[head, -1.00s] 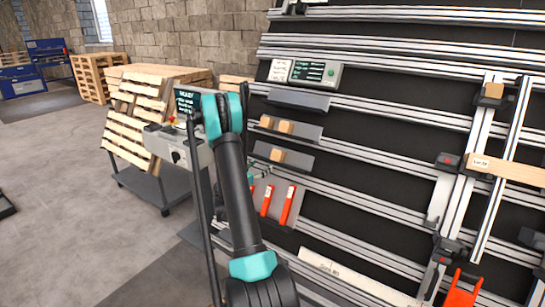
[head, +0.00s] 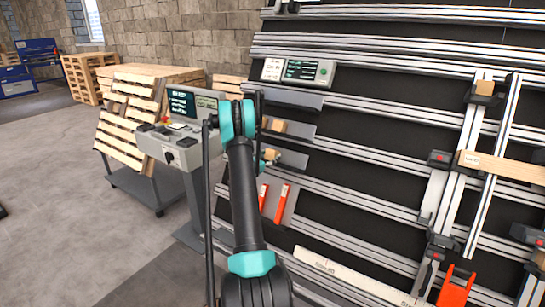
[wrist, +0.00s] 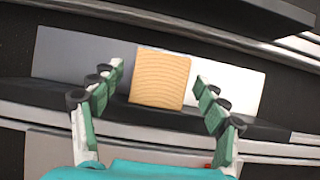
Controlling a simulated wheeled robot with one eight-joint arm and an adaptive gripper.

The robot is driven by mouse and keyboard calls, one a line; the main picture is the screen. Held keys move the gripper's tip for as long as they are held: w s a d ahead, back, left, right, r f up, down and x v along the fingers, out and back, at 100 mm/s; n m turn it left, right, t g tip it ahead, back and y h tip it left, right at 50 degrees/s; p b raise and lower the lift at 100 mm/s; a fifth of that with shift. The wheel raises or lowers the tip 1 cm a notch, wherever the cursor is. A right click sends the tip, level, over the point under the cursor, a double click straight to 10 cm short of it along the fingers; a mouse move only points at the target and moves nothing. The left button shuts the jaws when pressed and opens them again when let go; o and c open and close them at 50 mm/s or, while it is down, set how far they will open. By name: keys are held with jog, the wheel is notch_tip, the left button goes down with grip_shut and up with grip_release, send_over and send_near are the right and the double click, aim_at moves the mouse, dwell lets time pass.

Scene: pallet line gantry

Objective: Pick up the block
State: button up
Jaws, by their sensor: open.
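A light wooden block (wrist: 160,78) stands on a narrow dark ledge in the wrist view, in front of a grey and white back plate (wrist: 75,58). My gripper (wrist: 157,80) is open, with one green-padded finger on each side of the block and visible gaps to it. The fingertips reach about level with the block's sides. In the head view a block (head: 271,155) on the lower small shelf (head: 294,159) shows beside my arm, with my gripper (head: 264,158) close to it and mostly hidden by the arm.
Another block (head: 278,126) sits on the shelf above. Red-orange tools (head: 281,204) hang below. Metal rails cross the dark rack. A control console (head: 178,132) stands left of my arm, and wooden pallets (head: 130,105) lean behind it. The floor at left is open.

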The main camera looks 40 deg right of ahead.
jog(key=x, duration=0.2)
jog(key=shift+w+d, duration=0.15)
jog(key=shift+d, duration=0.1)
jog(key=c, duration=1.2)
jog(key=shift+c, duration=0.4)
jog(key=shift+a, duration=0.1)
